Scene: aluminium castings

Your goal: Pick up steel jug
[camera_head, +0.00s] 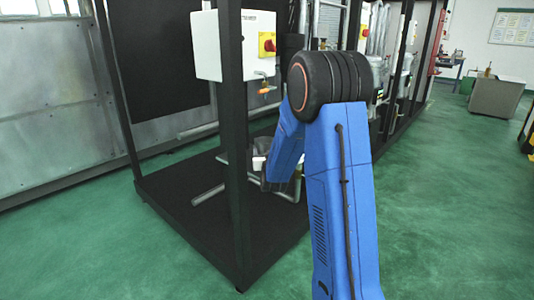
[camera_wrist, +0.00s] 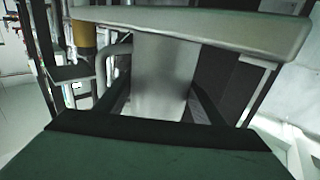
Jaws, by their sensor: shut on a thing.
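The steel jug (camera_wrist: 160,78) is a smooth grey, slightly tapering vessel in the middle of the wrist view. A curved tube-like shape, perhaps its handle, shows on its left. My gripper (camera_wrist: 165,85) is shut on the jug, which sits between a pale bar above and a dark edge below. The jug's upper end is hidden behind the pale bar. In the head view my blue arm reaches down over the black platform and hides most of the gripper. I cannot make out the jug clearly there.
A black frame post (camera_head: 235,150) stands left of my arm, on a black platform (camera_head: 215,225). A white control box (camera_head: 222,45) with a red-yellow switch hangs above. Green floor is clear in front and at right.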

